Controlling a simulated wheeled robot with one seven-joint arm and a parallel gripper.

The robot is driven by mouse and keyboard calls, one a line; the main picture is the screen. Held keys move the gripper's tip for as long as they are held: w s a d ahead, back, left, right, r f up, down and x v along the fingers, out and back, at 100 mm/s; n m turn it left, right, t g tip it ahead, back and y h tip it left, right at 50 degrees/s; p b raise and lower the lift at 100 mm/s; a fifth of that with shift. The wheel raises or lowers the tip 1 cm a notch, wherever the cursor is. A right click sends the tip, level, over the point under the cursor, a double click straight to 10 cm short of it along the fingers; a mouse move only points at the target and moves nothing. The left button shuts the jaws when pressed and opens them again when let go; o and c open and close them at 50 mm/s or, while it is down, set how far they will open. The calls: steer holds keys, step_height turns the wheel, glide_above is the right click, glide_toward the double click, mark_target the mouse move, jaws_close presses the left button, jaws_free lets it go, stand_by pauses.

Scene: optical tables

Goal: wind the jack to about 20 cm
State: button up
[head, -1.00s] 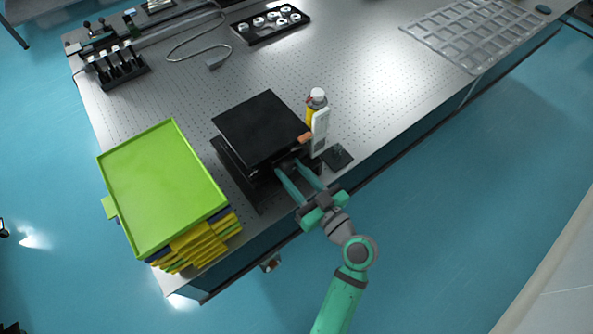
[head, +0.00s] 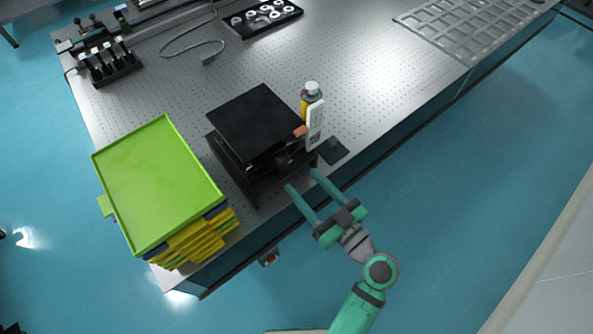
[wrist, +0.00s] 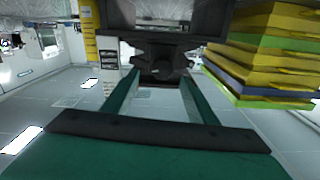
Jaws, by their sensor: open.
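The black lab jack (head: 254,122) stands near the front edge of the perforated table, its flat top plate raised above its base. Its dark knob (head: 283,161) faces the front edge and also shows in the wrist view (wrist: 160,68). My gripper (head: 301,180) is open and empty, with its fingertips a short way in front of the jack and apart from the knob. In the wrist view my gripper (wrist: 160,85) has its two green fingers spread, with the knob beyond and between them.
A stack of trays with a green one on top (head: 155,185) stands left of the jack. A bottle (head: 311,98), a white labelled box (head: 315,125) and a small black plate (head: 332,150) are close on the right. Open floor lies in front of the table.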

steer(key=shift+v, duration=1.8)
steer(key=shift+s+a, duration=0.1)
steer(key=s+f+m+g+h, duration=0.1)
steer(key=s+f+m+h, duration=0.35)
steer(key=f, duration=0.35)
steer(key=s+f+m+g+h, duration=0.1)
steer(key=s+f+m+h, duration=0.2)
steer(key=f+h, duration=0.3)
steer(key=s+a+r+t, duration=0.1)
steer(key=s+a+r, duration=0.2)
steer(key=s, duration=0.3)
steer(key=s+a+r+n+t, duration=0.1)
steer(key=s+a+r, duration=0.2)
steer(key=s, duration=0.3)
steer(key=shift+s+r+t, duration=0.25)
steer(key=shift+r+t, duration=0.15)
steer(key=shift+r, duration=0.2)
steer(key=shift+a, duration=0.1)
